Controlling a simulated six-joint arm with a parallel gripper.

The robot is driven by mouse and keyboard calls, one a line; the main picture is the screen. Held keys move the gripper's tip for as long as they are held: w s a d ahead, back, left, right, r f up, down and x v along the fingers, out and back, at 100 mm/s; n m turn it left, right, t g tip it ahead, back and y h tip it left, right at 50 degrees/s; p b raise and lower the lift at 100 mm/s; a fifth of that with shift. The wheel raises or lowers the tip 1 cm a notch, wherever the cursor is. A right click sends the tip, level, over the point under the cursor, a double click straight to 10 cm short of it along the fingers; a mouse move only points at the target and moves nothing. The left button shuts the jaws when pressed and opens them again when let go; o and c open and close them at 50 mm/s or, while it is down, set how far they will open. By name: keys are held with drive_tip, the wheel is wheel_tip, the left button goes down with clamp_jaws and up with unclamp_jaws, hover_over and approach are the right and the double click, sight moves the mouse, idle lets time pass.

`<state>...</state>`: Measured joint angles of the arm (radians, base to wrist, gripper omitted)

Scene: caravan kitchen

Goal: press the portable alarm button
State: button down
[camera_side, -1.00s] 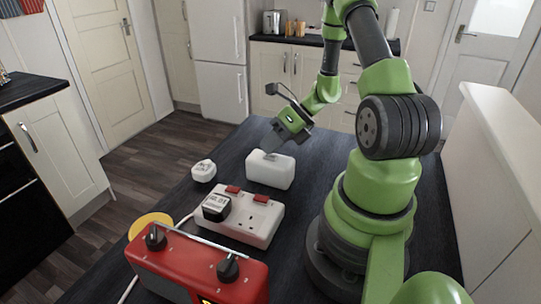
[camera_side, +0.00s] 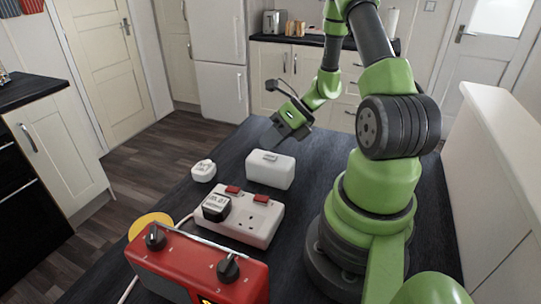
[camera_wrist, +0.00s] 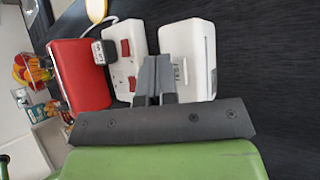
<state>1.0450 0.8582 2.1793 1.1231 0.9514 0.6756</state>
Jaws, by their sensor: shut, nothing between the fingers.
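A white rounded box (camera_side: 270,172) stands on the dark table with a small grey raised piece on top. It looks like the portable alarm, with that piece as its button. The box also shows in the wrist view (camera_wrist: 191,45), with small dark lettering by the fingers. My gripper (camera_side: 276,143) is shut and empty, pointing down above the back of the box. Its tips look apart from the box. In the wrist view my shut fingers (camera_wrist: 155,62) cover the box's left edge.
A white socket strip (camera_side: 258,222) with red switches and a black plug-in unit (camera_side: 215,207) stands in front. A red device (camera_side: 195,267) with a carrying handle is nearer the camera. A small white object (camera_side: 203,171) lies left of the box.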

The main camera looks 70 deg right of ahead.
sight(271, 155)
drive_tip(key=shift+r, duration=3)
